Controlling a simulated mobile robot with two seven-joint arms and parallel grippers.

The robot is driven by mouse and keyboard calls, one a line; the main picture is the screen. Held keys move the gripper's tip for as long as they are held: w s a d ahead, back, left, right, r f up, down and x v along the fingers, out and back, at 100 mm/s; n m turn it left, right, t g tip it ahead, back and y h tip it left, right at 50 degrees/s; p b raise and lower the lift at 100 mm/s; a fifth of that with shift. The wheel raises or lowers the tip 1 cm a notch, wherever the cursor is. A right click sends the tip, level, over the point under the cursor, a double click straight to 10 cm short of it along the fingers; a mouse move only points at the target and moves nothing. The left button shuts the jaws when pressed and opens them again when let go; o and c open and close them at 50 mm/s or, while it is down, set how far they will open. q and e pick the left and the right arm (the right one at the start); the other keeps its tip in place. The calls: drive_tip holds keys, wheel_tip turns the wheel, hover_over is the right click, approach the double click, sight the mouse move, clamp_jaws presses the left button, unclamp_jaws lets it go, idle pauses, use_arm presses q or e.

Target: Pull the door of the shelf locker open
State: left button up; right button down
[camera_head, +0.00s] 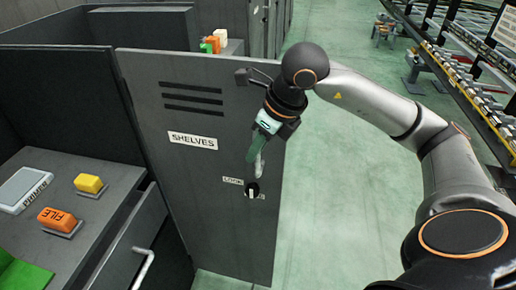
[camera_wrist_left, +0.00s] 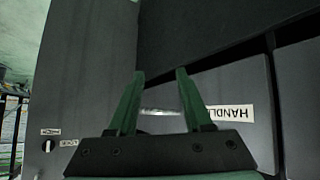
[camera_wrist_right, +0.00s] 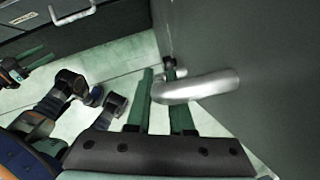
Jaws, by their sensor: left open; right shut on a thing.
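The grey locker door (camera_head: 190,175), labelled SHELVES, stands upright in the middle of the head view, with floor beyond its right edge. How far it stands open is hard to tell. My right gripper (camera_head: 257,150) is at the door's right side, above a lock knob (camera_head: 252,189). In the right wrist view its fingers (camera_wrist_right: 160,90) are shut on the silver door handle (camera_wrist_right: 205,86). My left gripper (camera_wrist_left: 160,80) is open in the left wrist view.
At left, a worktop carries a tablet-like PRIMER plate (camera_head: 24,189), a yellow block (camera_head: 89,184) and an orange FILE block (camera_head: 60,219). A drawer with a bar handle (camera_head: 143,265) is below it, close to the door. Green floor (camera_head: 335,190) is free right of the door.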

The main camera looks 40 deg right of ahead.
use_arm(q)
drive_tip(key=shift+s+a, duration=0.2)
drive_tip(key=shift+a, duration=0.2)
use_arm(e)
drive_tip(key=shift+s+a, duration=0.2)
drive_tip(key=shift+a, duration=0.2)
drive_tip(key=c, duration=0.8)
unclamp_jaws()
use_arm(q)
drive_tip(key=shift+s+a+r+p, duration=0.3)
drive_tip(key=shift+a+r+p, duration=0.35)
drive_tip(key=shift+p, duration=0.45)
use_arm(e)
drive_tip(key=v, duration=1.2)
drive_tip(key=shift+s+r, duration=0.15)
drive_tip(key=shift+r, duration=0.1)
use_arm(q)
drive_tip(key=shift+f, duration=0.1)
use_arm(e)
drive_tip(key=shift+a, duration=0.1)
